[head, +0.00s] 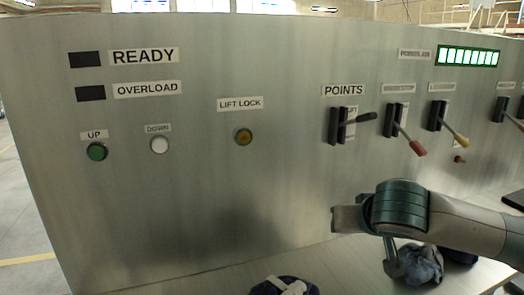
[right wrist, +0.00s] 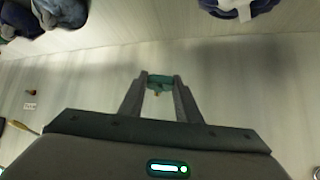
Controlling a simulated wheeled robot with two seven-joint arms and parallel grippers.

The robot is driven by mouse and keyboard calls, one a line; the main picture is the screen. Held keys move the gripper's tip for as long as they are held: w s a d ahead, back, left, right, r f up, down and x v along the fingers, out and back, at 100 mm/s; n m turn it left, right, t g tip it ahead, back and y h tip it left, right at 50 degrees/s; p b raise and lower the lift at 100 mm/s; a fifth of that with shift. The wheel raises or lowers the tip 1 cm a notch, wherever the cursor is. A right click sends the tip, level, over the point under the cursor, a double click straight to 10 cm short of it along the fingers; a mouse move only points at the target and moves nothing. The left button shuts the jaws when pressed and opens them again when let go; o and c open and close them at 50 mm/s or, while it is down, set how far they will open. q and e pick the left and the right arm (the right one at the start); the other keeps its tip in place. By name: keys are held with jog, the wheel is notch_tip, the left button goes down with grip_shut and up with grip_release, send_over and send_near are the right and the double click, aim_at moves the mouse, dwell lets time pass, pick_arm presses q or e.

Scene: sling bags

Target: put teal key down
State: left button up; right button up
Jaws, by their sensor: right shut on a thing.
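My right gripper (head: 346,218) is in front of the control panel's lower part, below the POINTS lever and above the shelf. In the right wrist view my right gripper (right wrist: 160,88) is shut on a small teal piece, the teal key (right wrist: 160,81), held between the fingertips. A small yellowish bit shows just below it. I cannot make out the key in the head view. My left gripper is not in view.
On the shelf (head: 340,268) lie a dark blue bag (head: 285,287) with a white strap and a blue-grey bag (head: 422,262). Between these bags the shelf is bare.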

jog(key=s+a+f+n+g+y, duration=0.1)
jog(key=s+a+f+n+y, duration=0.1)
jog(key=a+f+n, duration=0.2)
jog(key=s+a+f+n+g+y, duration=0.2)
jog(key=a+f+n+y, duration=0.1)
jog(key=a, duration=0.5)
jog(key=s+a+f+n+g+y, duration=0.2)
jog(key=s+a+f+n+y, duration=0.1)
jog(key=a+f+n, duration=0.2)
jog(key=shift+s+a+n, duration=0.1)
jog(key=shift+a+n, duration=0.2)
jog(key=shift+a, duration=0.35)
